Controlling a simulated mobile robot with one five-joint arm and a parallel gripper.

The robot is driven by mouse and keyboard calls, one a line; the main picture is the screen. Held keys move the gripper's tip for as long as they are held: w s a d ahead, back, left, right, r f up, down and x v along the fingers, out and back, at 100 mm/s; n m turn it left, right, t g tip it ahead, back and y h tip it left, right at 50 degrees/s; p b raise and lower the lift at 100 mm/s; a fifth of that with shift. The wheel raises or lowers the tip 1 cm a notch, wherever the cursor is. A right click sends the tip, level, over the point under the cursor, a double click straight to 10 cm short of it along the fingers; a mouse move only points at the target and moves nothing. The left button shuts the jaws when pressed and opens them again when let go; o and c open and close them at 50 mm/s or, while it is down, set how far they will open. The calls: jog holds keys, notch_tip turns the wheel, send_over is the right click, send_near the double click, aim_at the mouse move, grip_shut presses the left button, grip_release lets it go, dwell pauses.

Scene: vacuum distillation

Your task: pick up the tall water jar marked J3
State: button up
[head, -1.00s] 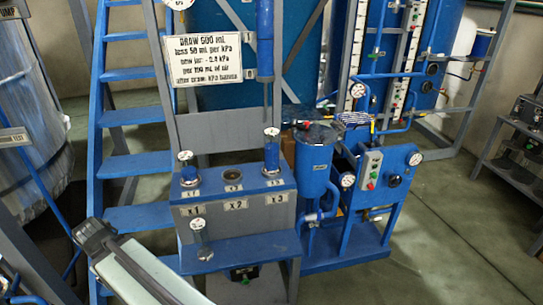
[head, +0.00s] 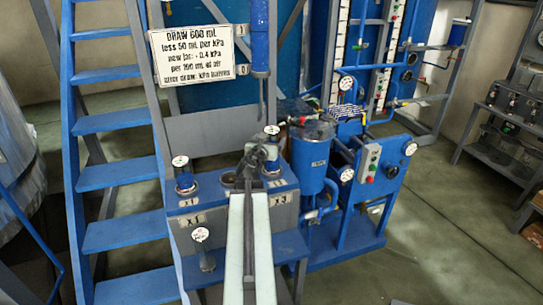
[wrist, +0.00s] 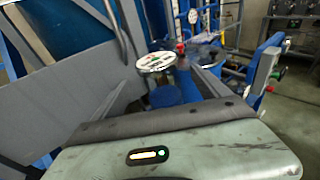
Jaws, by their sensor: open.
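The tall jar (head: 272,151), blue inside with a round white tag on top, stands at the right end of the blue rack above the x3 plate. Its tag is too small to read, and my gripper partly hides the jar. In the wrist view the white tag (wrist: 155,62) and blue jar body (wrist: 165,96) show straight ahead, just beyond the dark front edge of my wrist. My gripper (head: 254,153) is open and empty, beside the jar on its left in the head view. I cannot tell whether it touches the jar.
A shorter tagged jar (head: 184,178) stands at the rack's left end. Another jar (head: 206,255) stands on the lower blue step (head: 230,252). A blue cylinder (head: 260,40) hangs above. A blue tank (head: 311,160) stands close on the right. Blue stairs (head: 118,175) rise on the left.

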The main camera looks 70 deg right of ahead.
jog(key=d, duration=0.7)
jog(key=shift+w+f+b, duration=0.3)
jog(key=shift+w+f, duration=0.1)
grip_shut()
